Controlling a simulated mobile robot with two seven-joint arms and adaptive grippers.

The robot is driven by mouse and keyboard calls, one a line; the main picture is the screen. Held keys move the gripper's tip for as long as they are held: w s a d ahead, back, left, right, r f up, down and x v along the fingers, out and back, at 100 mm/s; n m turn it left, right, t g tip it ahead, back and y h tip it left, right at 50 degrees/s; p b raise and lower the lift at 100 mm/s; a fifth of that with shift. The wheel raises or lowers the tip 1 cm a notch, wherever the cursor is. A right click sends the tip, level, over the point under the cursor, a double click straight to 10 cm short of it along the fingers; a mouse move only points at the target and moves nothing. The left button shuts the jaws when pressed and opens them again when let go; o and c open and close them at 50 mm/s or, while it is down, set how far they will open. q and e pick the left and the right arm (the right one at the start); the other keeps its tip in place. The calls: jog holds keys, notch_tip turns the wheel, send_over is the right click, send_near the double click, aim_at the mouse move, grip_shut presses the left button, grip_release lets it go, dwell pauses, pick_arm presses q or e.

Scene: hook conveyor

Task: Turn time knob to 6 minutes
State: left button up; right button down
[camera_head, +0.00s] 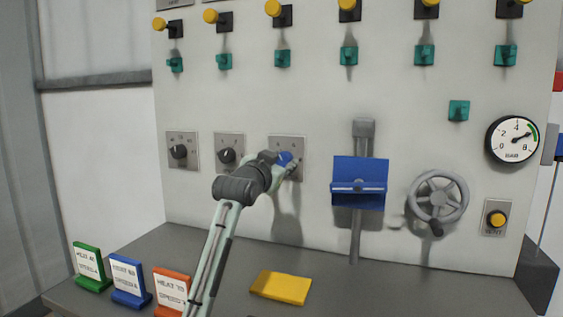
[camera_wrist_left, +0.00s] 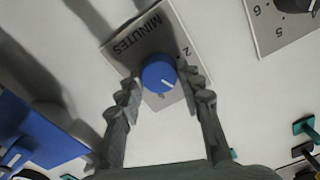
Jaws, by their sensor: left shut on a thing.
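The time knob (camera_wrist_left: 158,75) is round and blue, with a white pointer line towards the lower right of the left wrist view. It sits on a grey plate (camera_wrist_left: 147,38) marked MINUTES, which appears upside down there. A 2 shows at the plate's right; other digits are hidden or unreadable. My left gripper (camera_wrist_left: 157,80) has a finger on each side of the knob, shut on it. In the head view, my left gripper (camera_head: 284,167) is at the plate (camera_head: 290,142) and covers much of it; a bit of the blue knob (camera_head: 284,157) shows. My right gripper is not in view.
Two black knobs (camera_head: 179,152) (camera_head: 227,156) are left of the plate. A blue tray (camera_head: 360,172), grey handwheel (camera_head: 438,197), gauge (camera_head: 514,140) and yellow button (camera_head: 497,219) are right.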

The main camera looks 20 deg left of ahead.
pick_arm(q)
jog(key=m, duration=0.6)
jog(key=shift+d+f+m, duration=0.1)
jog(key=shift+m, duration=2.2)
jog(key=o, duration=1.2)
jog(key=shift+c, duration=0.2)
jog(key=s, duration=1.2)
jog(key=shift+a, duration=0.2)
jog(key=shift+s+f, duration=0.1)
